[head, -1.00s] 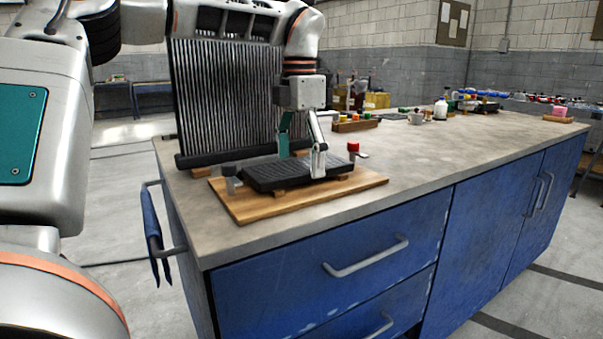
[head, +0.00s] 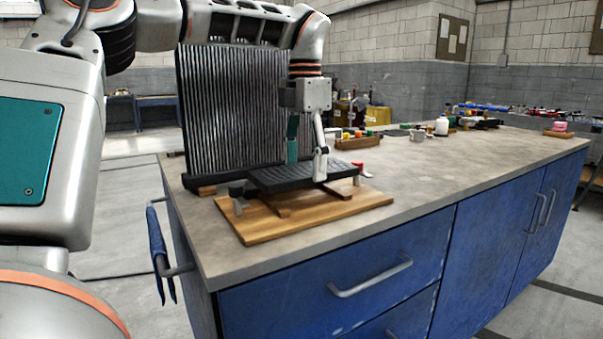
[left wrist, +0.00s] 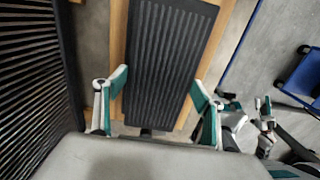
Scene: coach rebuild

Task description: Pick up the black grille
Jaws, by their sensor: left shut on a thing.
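The black grille (head: 275,180) is a flat ribbed plate, held just above a wooden board (head: 262,228) on the near end of the workbench. My left gripper (head: 306,168) points down with one finger on each side of the grille and is shut on it. In the left wrist view the ribbed grille (left wrist: 165,60) lies between the teal finger pads, over the board (left wrist: 118,35). In the left wrist view, grey and teal parts that look like my right gripper (left wrist: 250,118) show small at the lower right.
A tall finned radiator (head: 230,110) stands right behind the grille. Wooden support strips (head: 275,207), a dark knob (head: 237,190) and a red-handled clamp (head: 358,172) are on the board. Bottles and trays stand farther back. The bench's middle (head: 430,170) is clear.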

